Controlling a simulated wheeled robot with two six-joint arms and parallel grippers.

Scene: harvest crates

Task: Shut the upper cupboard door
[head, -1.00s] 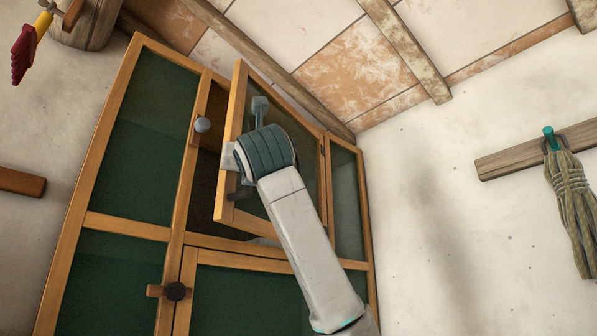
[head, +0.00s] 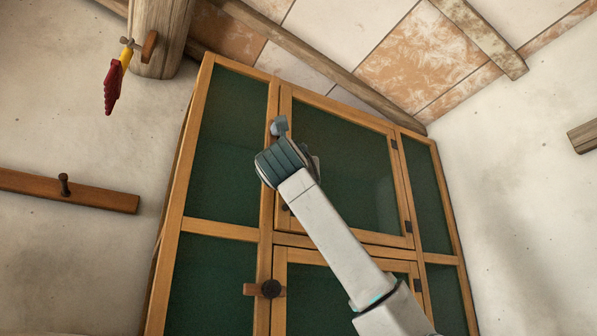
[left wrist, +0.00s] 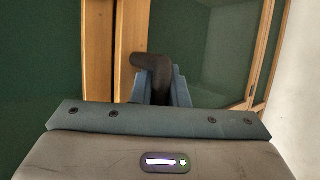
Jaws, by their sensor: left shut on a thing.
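The upper cupboard door (head: 345,118), a wooden frame around a dark green panel, sits flush or nearly flush with the cupboard front in the head view. My left gripper (left wrist: 162,88) is shut on the door's dark bent handle (left wrist: 150,66) at the door's left side. In the head view my arm and wrist hide most of the handle and the fingertips. My right gripper is in neither view.
The lower cupboard door (head: 345,258) is closed, with a dark turn-latch (head: 270,289) at its left. A wooden peg rail (head: 90,193) and a red-and-yellow tool (head: 115,80) hang to the left. The white wall (head: 500,180) on the right is clear nearby.

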